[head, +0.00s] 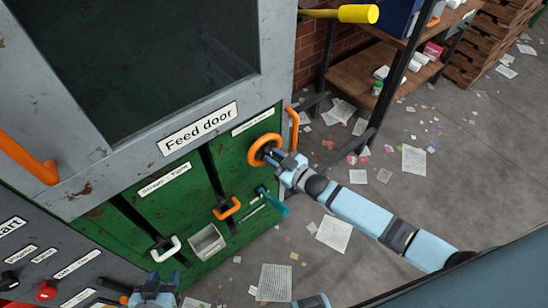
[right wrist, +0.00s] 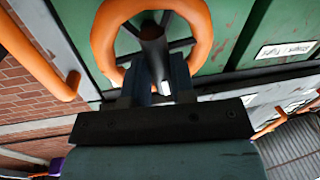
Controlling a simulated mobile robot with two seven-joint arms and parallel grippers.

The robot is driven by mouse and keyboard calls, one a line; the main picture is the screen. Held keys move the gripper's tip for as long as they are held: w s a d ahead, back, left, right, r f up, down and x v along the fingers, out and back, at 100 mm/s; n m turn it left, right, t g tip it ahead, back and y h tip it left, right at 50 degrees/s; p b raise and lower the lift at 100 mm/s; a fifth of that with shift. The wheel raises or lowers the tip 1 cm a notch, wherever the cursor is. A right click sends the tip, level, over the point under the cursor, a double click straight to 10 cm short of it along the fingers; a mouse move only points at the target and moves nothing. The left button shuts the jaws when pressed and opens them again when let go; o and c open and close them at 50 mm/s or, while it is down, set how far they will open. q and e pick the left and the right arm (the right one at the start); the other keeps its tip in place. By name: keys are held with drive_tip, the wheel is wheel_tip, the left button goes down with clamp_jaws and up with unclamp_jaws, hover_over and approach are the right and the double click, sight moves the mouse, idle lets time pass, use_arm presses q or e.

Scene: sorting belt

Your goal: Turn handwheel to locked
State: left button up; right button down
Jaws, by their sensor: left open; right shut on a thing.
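The orange handwheel (head: 254,151) is on the green panel, right of the Feed door label. In the right wrist view its orange rim (right wrist: 203,35) fills the top, with dark spokes behind. My right gripper (head: 283,159) is at the wheel's right side. In the right wrist view this gripper (right wrist: 156,80) is shut on a dark round handle (right wrist: 152,45) that stands out from the wheel. The small label above the wheel is too small to read. My left gripper (head: 160,280) is open at the bottom edge, away from the wheel, and partly cut off.
Orange handles (head: 28,158) and (head: 294,130) flank the door. Lower on the panel are an orange pull (head: 228,209), a white handle (head: 165,250), a grey bin (head: 206,243) and a teal lever (head: 274,203). A yellow-ended bar (head: 357,14) juts out above. Papers litter the floor.

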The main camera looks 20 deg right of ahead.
drive_tip(key=shift+f+m, duration=0.1)
drive_tip(key=shift+m, duration=0.8)
drive_tip(key=c, duration=1)
unclamp_jaws()
drive_tip(key=shift+o, duration=0.2)
drive_tip(key=b+v, duration=0.1)
drive_tip(key=v, duration=1.3)
drive_tip(key=shift+f+b, duration=0.25)
drive_tip(key=shift+b, duration=0.1)
